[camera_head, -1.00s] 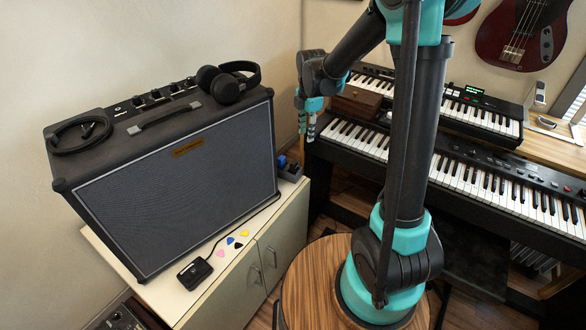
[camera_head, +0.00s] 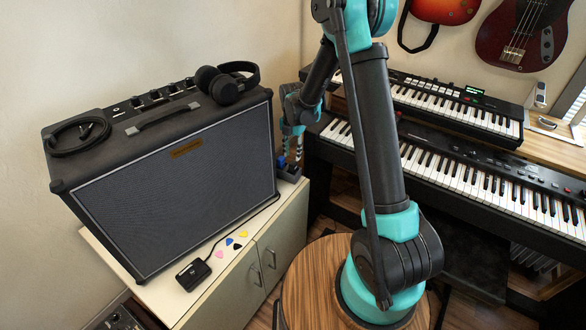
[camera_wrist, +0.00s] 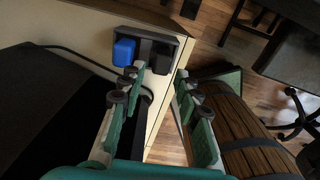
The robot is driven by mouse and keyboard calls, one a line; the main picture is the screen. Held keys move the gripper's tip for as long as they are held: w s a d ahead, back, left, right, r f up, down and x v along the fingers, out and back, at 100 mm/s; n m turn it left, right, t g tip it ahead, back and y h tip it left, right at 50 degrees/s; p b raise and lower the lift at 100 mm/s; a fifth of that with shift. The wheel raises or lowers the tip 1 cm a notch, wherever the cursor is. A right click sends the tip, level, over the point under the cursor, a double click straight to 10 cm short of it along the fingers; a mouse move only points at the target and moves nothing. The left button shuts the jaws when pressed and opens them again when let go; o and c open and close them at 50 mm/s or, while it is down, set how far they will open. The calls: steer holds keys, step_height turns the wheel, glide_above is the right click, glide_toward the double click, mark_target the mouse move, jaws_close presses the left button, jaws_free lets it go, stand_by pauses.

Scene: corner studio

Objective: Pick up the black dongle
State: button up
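A small dark holder (camera_wrist: 170,35) stands at the corner of the cream cabinet top. A blue block (camera_wrist: 124,51) sits in its left part. A black block (camera_wrist: 160,55), which looks like the black dongle, sits beside it in the wrist view. In the head view the blue block (camera_head: 281,161) shows, with the dark holder (camera_head: 291,173) beside it; the black block is hard to make out there. My gripper (camera_wrist: 160,82) is open and empty, its fingers pointing toward the holder. In the head view my gripper (camera_head: 291,147) hangs just above the holder.
A large amplifier (camera_head: 180,180) fills most of the cabinet top (camera_head: 225,272), with headphones (camera_head: 228,82) on it. A black pedal (camera_head: 193,274) with a cable and several picks lie in front. Keyboards (camera_head: 470,180) stand at the right. A wooden barrel (camera_wrist: 250,135) shows below right.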

mark_target(293, 163)
steer(key=shift+s+d+f, duration=0.1)
steer(key=shift+s+f, duration=0.05)
steer(key=shift+f, duration=3.05)
steer(key=shift+c, duration=0.3)
jaws_close()
